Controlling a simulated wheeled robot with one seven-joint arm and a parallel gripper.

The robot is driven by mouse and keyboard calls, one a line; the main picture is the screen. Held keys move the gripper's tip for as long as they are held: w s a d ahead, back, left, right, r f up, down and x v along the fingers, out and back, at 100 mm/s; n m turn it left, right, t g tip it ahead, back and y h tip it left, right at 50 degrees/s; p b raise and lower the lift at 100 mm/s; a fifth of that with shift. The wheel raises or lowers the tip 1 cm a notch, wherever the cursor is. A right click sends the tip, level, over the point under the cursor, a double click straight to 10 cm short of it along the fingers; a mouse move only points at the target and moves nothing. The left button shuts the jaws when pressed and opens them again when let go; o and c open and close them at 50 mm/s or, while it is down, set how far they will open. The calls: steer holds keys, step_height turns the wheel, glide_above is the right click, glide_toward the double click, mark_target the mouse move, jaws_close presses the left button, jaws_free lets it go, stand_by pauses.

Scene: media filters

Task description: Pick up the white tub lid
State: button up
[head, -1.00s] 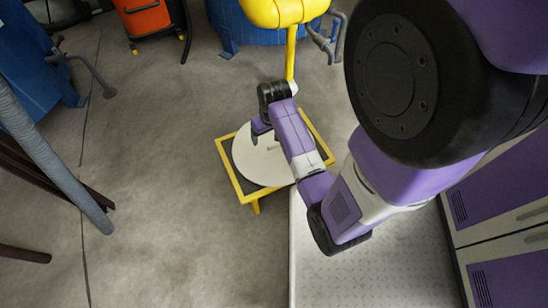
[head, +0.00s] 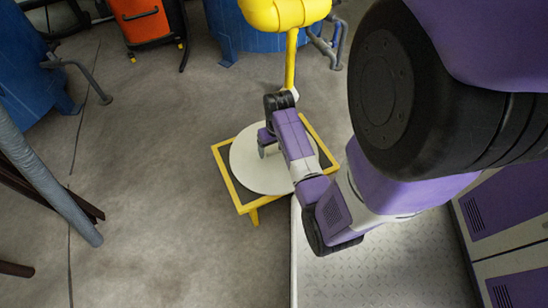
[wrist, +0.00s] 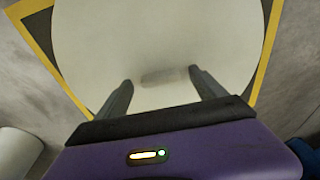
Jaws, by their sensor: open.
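The white tub lid (head: 248,172) is a large round disc lying flat on a low yellow-edged stand with a dark top (head: 228,166). In the wrist view the lid (wrist: 160,40) fills the middle, with a small raised handle (wrist: 163,75) on it. My gripper (head: 266,148) is over the lid in the head view. In the wrist view its two fingers (wrist: 160,82) are apart, one on each side of the handle and slightly short of it. Nothing is between them but the handle ahead. Whether the fingertips touch the lid cannot be told.
A yellow post with a rounded head (head: 284,14) stands just behind the stand. Blue tanks (head: 258,36) and an orange machine (head: 140,20) are at the back. A grey pipe (head: 45,175) runs along the left. The concrete floor (head: 150,200) left of the stand is clear.

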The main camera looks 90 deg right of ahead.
mark_target(274, 150)
steer(key=c, duration=1.5)
steer(key=shift+o, duration=0.2)
steer(key=shift+r, duration=0.1)
step_height(274, 150, up, 20)
steer(key=p, duration=0.9)
